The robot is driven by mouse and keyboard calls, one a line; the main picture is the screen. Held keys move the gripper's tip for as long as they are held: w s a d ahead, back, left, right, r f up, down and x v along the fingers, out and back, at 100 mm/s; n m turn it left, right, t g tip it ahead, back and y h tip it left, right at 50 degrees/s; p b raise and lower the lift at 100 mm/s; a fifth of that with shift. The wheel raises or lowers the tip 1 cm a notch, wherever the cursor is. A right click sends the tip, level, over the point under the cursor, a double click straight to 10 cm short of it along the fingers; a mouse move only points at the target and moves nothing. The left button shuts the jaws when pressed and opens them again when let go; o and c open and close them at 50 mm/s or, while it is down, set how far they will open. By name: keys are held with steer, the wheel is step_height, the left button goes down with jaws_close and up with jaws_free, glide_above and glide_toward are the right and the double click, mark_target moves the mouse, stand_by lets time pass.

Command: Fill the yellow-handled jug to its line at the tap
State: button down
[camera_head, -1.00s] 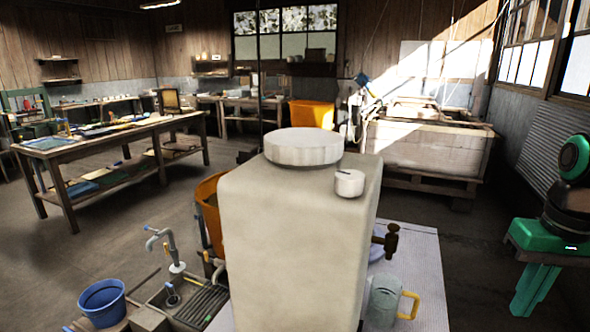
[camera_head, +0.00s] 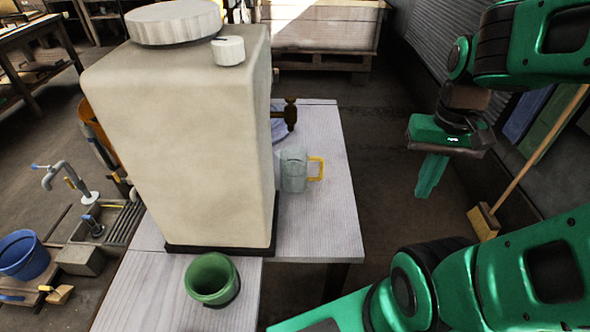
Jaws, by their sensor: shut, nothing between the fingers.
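The jug with the yellow handle (camera_head: 295,170) is clear and stands upright on the light table (camera_head: 333,208), close to the right side of a large cream tank (camera_head: 185,135). Its handle points right. I cannot make out its fill line or any water in it. A dark brown tap (camera_head: 287,112) sticks out from the tank's right side, behind the jug. My gripper (camera_head: 428,182) hangs to the right of the table, apart from the jug, with its green fingers pointing down. It is shut and empty.
A green pot (camera_head: 212,281) stands on the table in front of the tank. At left are a sink with a grey faucet (camera_head: 68,180) and a blue bucket (camera_head: 22,255). A broom (camera_head: 484,220) stands at right. The table right of the jug is clear.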

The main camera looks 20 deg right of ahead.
step_height(320, 180, up, 25)
steer(key=n+t, duration=0.1)
steer(key=n, duration=1.9)
glide_above(291, 97)
steer(key=s, duration=0.2)
steer(key=shift+f, duration=0.1)
steer(key=f, duration=0.4)
steer(key=w+f, duration=0.1)
steer(key=f, duration=0.8)
steer(key=shift+w+f, duration=0.25)
steer(key=shift+f, duration=0.15)
